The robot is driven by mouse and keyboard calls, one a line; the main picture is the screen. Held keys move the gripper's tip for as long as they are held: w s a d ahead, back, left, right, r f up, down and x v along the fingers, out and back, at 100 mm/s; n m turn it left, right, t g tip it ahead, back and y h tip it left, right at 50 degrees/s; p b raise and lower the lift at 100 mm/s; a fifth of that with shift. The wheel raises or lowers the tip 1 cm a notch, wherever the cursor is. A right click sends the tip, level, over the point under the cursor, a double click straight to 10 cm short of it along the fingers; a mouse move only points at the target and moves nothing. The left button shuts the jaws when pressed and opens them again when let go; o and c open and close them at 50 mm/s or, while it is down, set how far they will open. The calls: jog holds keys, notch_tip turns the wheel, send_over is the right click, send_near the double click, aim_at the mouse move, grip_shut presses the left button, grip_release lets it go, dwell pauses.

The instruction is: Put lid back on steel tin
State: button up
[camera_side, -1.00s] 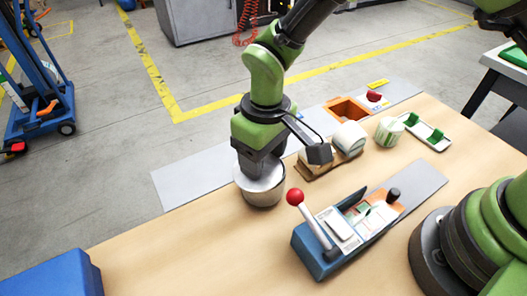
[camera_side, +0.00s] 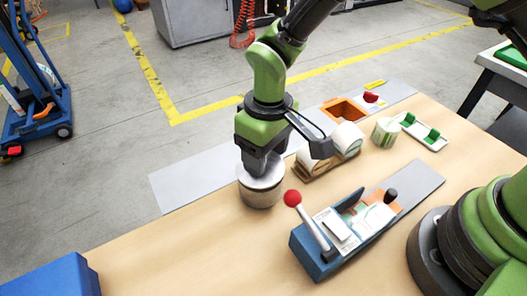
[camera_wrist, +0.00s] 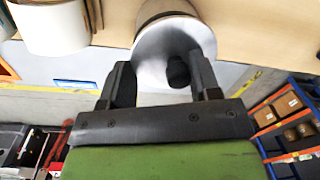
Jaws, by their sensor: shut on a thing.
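The steel tin (camera_side: 262,197) stands upright on the wooden table, below my gripper (camera_side: 260,170). The pale round lid (camera_side: 275,180) is at the tin's mouth, and my gripper is over it, pointing down. In the wrist view, the lid (camera_wrist: 160,48) is a shiny disc with a dark knob (camera_wrist: 178,72) between my gripper's fingers (camera_wrist: 160,68). The tin's body (camera_wrist: 166,10) shows behind the lid. My gripper is shut on the lid. The fingers hide part of the rim, so I cannot tell whether the lid is fully seated.
A blue label rewinder (camera_side: 330,248) with a red-ball lever (camera_side: 292,198) stands right of the tin. Label rolls on a wooden holder (camera_side: 318,172), an orange tray (camera_side: 343,109) and a white tray (camera_side: 425,130) lie behind. A blue box (camera_side: 50,277) sits front left. Table left of the tin is clear.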

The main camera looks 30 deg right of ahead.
dwell(0.4)
jog(key=o, duration=1.4)
jog(key=shift+r, duration=0.1)
jog(key=shift+r, duration=3.45)
grip_shut()
jog(key=shift+f, duration=0.15)
